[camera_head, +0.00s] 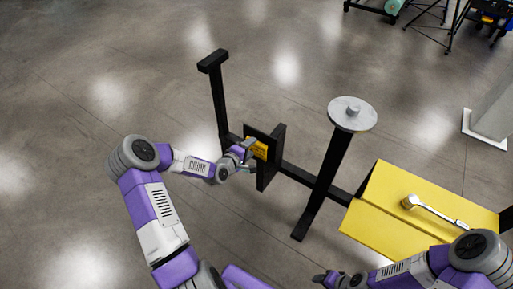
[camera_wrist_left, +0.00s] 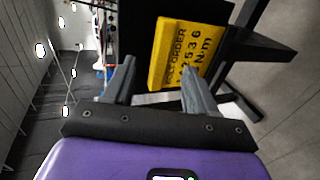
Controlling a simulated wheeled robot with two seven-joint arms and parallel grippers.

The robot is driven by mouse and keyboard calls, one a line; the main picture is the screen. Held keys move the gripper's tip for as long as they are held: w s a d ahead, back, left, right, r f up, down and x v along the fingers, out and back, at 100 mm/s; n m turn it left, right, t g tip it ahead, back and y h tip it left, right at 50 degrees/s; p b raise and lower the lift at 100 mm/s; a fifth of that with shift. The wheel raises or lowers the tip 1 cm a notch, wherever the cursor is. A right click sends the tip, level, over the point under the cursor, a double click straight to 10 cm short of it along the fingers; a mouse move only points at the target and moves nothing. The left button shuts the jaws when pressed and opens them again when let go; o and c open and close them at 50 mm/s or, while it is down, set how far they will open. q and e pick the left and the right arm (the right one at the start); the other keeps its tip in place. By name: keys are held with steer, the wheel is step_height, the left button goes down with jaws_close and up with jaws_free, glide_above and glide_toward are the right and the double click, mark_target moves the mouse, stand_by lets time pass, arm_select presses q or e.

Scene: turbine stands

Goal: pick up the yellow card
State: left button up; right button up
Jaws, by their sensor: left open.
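The yellow card (camera_head: 257,148) rests against a black upright plate on the black stand. In the left wrist view the card (camera_wrist_left: 187,52) shows black printed lettering and numbers, and its lower part lies behind a finger. My left gripper (camera_head: 243,158) is at the card's left side in the head view. In the left wrist view its two fingers (camera_wrist_left: 158,82) are spread and point towards the card, with nothing held between them. Whether a finger touches the card I cannot tell. My right gripper (camera_head: 330,279) is at the bottom edge, and its jaws are too small to judge.
The black stand (camera_head: 299,176) has a tall post (camera_head: 217,95) on the left and a round grey disc (camera_head: 352,113) on a post. A yellow table (camera_head: 383,192) with a wrench-like tool (camera_head: 433,211) stands at the right. The floor on the left is clear.

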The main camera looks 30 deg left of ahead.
mark_target(260, 149)
arm_select(q)
steer(key=x, duration=0.2)
steer(key=shift+w+f, duration=0.15)
steer(key=shift+w, duration=0.2)
jaws_close()
